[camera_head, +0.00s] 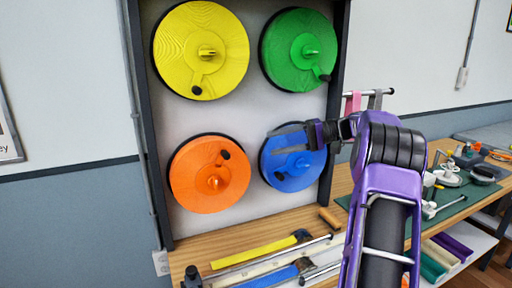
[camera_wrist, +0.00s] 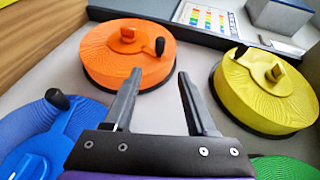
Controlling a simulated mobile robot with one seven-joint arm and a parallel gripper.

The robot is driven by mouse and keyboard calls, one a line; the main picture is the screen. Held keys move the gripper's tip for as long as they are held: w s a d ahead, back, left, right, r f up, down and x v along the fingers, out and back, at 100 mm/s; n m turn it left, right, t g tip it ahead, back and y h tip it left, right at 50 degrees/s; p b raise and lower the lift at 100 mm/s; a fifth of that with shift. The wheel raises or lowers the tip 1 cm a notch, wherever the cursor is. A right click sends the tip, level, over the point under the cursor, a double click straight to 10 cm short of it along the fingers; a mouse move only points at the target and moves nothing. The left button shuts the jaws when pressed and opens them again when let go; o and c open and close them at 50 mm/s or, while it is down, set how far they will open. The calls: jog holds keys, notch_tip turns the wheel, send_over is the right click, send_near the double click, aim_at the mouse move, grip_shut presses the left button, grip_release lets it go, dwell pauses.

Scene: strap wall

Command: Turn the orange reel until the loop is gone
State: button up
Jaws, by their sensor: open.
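The orange reel (camera_head: 196,184) is mounted at the lower left of the wall panel. It has a raised orange hub (camera_head: 214,182) and a black crank knob (camera_head: 225,154) at its upper right. In the wrist view the orange reel (camera_wrist: 110,62) is ahead of my gripper, with its black knob (camera_wrist: 160,46) at its right side. My gripper (camera_head: 272,142) is open and empty in front of the blue reel, to the right of the orange one. Its fingers (camera_wrist: 160,73) point towards the orange reel and look apart from it. I cannot make out a strap loop at the orange reel.
The yellow reel (camera_head: 175,50), green reel (camera_head: 285,75) and blue reel (camera_head: 297,180) share the panel. Below, a wooden bench (camera_head: 203,258) carries a yellow strap (camera_head: 255,252) and a blue strap (camera_head: 270,278). Pink and grey straps hang from a rail at right.

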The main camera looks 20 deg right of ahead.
jog(key=shift+v, duration=2.15)
